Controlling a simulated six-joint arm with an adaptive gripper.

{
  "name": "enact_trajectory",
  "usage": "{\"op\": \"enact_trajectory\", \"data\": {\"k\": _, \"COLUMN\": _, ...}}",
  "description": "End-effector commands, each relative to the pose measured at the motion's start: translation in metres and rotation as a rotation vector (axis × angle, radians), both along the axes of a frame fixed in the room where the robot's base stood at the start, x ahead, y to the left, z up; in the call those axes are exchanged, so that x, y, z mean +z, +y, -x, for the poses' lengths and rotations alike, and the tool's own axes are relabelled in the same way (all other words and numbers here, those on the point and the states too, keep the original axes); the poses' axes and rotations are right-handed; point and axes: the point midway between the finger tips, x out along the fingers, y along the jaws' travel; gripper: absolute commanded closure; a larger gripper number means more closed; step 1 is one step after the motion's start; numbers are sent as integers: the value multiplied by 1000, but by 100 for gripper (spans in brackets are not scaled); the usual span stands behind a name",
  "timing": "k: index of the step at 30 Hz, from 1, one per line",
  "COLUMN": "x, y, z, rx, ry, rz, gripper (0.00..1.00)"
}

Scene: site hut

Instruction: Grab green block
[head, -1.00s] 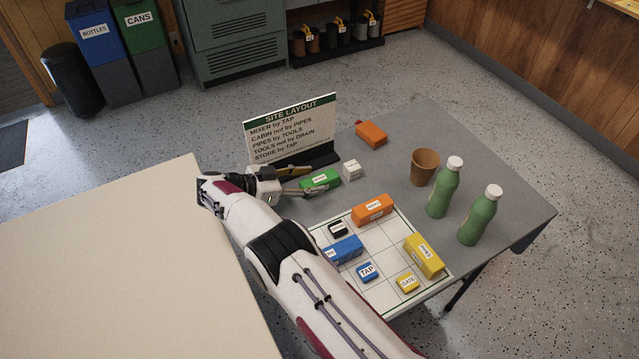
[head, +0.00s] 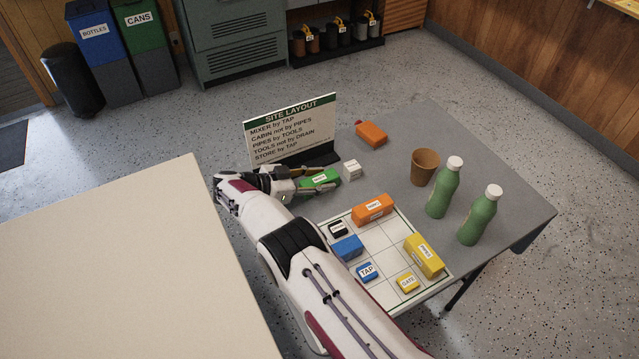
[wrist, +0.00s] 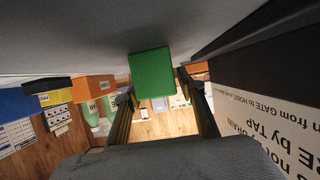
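The green block (head: 318,179) lies on the grey table in front of the site layout board, with a small label on top. My gripper (head: 318,178) reaches it from the left, with one finger on the far side and one on the near side. In the wrist view the green block (wrist: 152,73) sits between my two open fingertips (wrist: 155,84). Small gaps seem to show beside it, and I cannot tell whether either finger touches it. My gripper partly hides the block in the head view.
The layout board (head: 291,130) stands just behind my gripper. A white block (head: 351,169) is close to the green block's right. A gridded board (head: 385,255) with several coloured blocks lies nearer. A brown cup (head: 424,167) and two green bottles (head: 443,190) stand to the right.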

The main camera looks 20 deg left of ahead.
Motion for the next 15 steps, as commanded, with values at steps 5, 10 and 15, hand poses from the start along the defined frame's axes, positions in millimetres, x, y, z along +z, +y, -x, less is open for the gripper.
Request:
{"op": "enact_trajectory", "data": {"k": 5, "x": 0, "y": 0, "z": 0, "rx": 0, "ry": 0, "rz": 0, "gripper": 97}}
{"op": "enact_trajectory", "data": {"k": 10, "x": 0, "y": 0, "z": 0, "rx": 0, "ry": -1, "rz": -1, "gripper": 97}}
{"op": "enact_trajectory", "data": {"k": 15, "x": 2, "y": 0, "z": 0, "rx": 0, "ry": -1, "rz": -1, "gripper": 97}}
